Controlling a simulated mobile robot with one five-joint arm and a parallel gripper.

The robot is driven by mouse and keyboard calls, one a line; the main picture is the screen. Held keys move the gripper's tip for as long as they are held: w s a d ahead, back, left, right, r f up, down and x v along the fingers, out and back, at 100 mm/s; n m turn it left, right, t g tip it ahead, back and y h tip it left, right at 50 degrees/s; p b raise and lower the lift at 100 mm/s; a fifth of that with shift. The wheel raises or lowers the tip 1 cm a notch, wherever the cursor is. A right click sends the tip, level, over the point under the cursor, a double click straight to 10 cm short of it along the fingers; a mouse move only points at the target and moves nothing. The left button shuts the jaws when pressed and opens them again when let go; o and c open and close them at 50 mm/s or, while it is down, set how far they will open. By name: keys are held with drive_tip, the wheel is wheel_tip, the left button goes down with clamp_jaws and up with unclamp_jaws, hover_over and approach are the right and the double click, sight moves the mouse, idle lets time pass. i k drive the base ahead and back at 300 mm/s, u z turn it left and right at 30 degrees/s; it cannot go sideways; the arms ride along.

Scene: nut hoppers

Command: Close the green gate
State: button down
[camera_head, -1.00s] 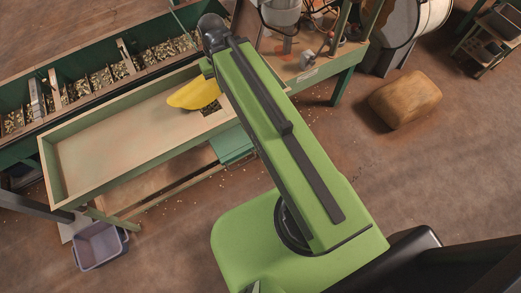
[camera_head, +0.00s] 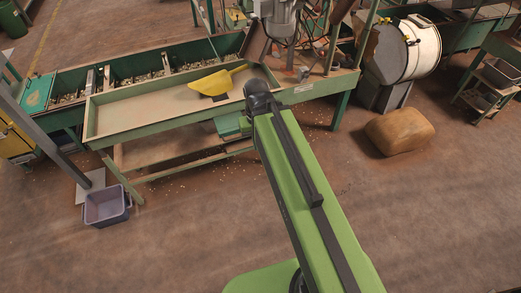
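A long wooden tray table (camera_head: 120,119) with a green frame stands at centre left. A yellow scoop (camera_head: 217,81) lies in it beside a small dark opening (camera_head: 222,98) in the tray floor. A green panel (camera_head: 229,125) sits under the tray's front edge below that opening. Another green panel (camera_head: 37,94) lies at the left end of the nut trough. I cannot tell for sure which is the green gate, or whether it is open. My green arm reaches up from the bottom and ends just right of the tray panel; its end hides my gripper.
The nut trough (camera_head: 187,53) runs behind the tray. A purple bin (camera_head: 105,206) stands on the floor at left. A tan sack (camera_head: 399,131) lies at right, before a white drum (camera_head: 418,48). The foreground floor is mostly clear.

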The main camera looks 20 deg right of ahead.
sight(226, 125)
drive_tip(key=z, duration=0.1)
drive_tip(key=k, duration=0.25)
drive_tip(key=u, duration=0.85)
drive_tip(key=i, duration=1)
